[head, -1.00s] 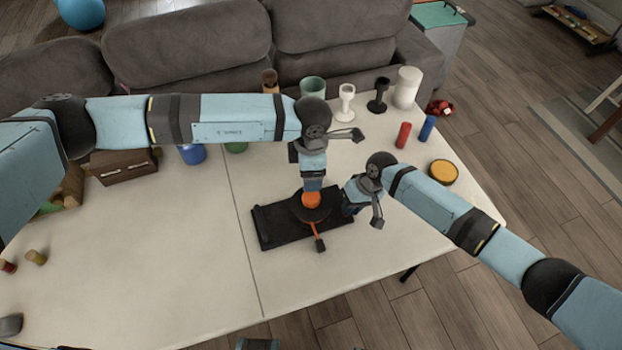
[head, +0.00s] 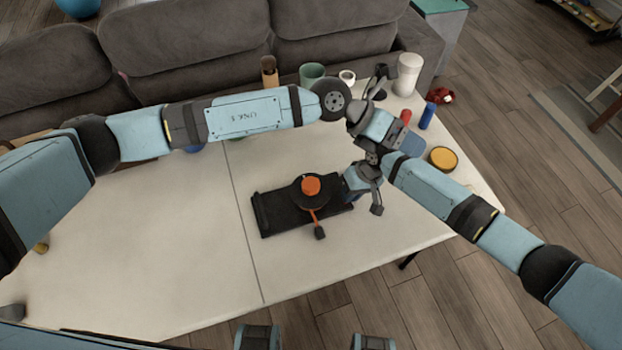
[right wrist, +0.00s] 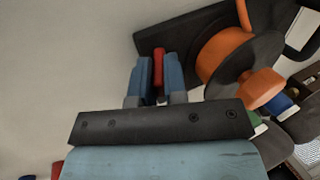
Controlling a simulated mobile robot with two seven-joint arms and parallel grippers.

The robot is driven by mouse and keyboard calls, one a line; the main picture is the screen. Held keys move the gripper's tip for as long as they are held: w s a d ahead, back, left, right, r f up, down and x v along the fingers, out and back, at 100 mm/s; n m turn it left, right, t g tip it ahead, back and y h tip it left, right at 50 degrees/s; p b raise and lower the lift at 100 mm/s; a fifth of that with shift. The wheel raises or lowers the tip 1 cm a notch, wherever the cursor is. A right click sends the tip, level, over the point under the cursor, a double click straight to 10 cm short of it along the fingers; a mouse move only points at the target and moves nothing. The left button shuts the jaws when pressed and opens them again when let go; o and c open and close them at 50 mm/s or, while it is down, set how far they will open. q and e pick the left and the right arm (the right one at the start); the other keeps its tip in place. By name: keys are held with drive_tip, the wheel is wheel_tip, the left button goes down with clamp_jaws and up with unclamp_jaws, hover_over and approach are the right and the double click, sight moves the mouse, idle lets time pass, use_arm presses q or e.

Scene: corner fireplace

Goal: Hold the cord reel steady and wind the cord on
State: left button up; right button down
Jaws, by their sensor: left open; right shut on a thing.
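The cord reel (head: 326,193) stands on a black base (head: 272,218) on the table, its orange knob (head: 311,186) uncovered on top. An orange strand or arm with a dark end (head: 320,232) reaches toward the table's front. In the right wrist view, the orange drum (right wrist: 222,55) shows beside a black flange. My right gripper (head: 350,186) is at the base's right end; in its wrist view its blue fingers (right wrist: 157,75) are shut on a narrow red piece (right wrist: 158,66) beside the base.
A yellow-topped round tin (head: 443,159), a blue cylinder (head: 428,116) and a red cylinder (head: 405,116) stand near my left gripper. A white cylinder (head: 407,75) and a green cup (head: 312,74) stand behind. The table's left and front are mostly clear.

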use_arm(q)
drive_tip(key=w+d+r+n+t+h, duration=0.2)
drive_tip(key=w+r+n+t+h, duration=0.4)
drive_tip(key=w+r+n+t, duration=0.6)
drive_tip(key=w+a+f+n+t+y, duration=0.2)
drive_tip(key=a+n+t+y, duration=0.15)
drive_tip(key=n+y, duration=0.45)
drive_tip(key=w+a+f+n+t+y, duration=0.1)
drive_tip(key=w+a+n+t+y, duration=0.3)
drive_tip(key=n, duration=0.8)
drive_tip(key=n+g+y, duration=0.6)
drive_tip(key=n+g, duration=0.7)
drive_tip(key=g, duration=0.5)
approach(311, 183)
wheel_tip(311, 183, down, 9)
drive_tip(key=shift+d+f, duration=0.15)
drive_tip(key=shift+f, duration=0.1)
